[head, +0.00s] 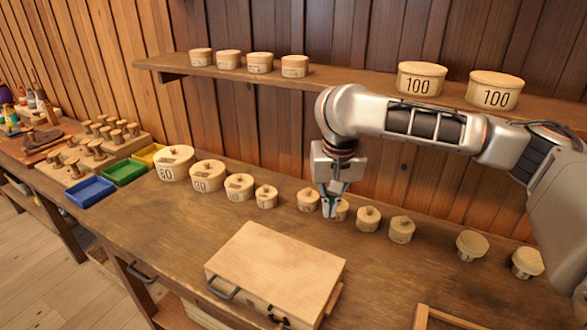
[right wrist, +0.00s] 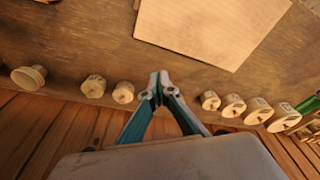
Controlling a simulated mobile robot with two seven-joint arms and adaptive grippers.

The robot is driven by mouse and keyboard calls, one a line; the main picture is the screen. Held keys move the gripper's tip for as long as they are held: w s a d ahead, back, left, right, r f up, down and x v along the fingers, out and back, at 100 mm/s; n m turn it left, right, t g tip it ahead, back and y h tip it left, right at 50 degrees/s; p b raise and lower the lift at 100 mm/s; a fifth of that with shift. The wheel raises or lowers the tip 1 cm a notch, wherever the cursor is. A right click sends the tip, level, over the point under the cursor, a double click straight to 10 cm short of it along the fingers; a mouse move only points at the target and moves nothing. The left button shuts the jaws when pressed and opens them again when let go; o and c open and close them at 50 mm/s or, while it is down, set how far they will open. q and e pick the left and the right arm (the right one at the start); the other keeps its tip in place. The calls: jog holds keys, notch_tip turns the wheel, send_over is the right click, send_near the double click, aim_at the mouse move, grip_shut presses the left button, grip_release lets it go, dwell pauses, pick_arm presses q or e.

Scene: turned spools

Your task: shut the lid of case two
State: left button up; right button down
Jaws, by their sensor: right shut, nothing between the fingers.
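A pale wooden case (head: 275,268) lies on the bench in the front middle, with a dark handle (head: 220,288) and a latch (head: 279,318) on its front side. Its lid looks flat and down; whether it is fully shut I cannot tell. No number shows on it. Its plain top also shows in the right wrist view (right wrist: 205,28). My right gripper (head: 330,211) points down behind the case, above the row of wooden pots, apart from the case. Its fingers meet at the tips (right wrist: 160,78), shut and empty. My left gripper is out of view.
Several lidded round pots, such as one marked 60 (head: 174,163), line the bench's back. A shelf (head: 340,78) with more pots hangs behind my right arm. Blue (head: 90,191) and green trays (head: 124,172) stand left. A wooden frame (head: 424,317) is cut off lower right.

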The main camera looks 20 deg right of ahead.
notch_tip(320, 180, up, 6)
jog(key=shift+r, duration=0.15)
dwell(0.6)
jog(key=shift+s, duration=0.1)
dwell(0.4)
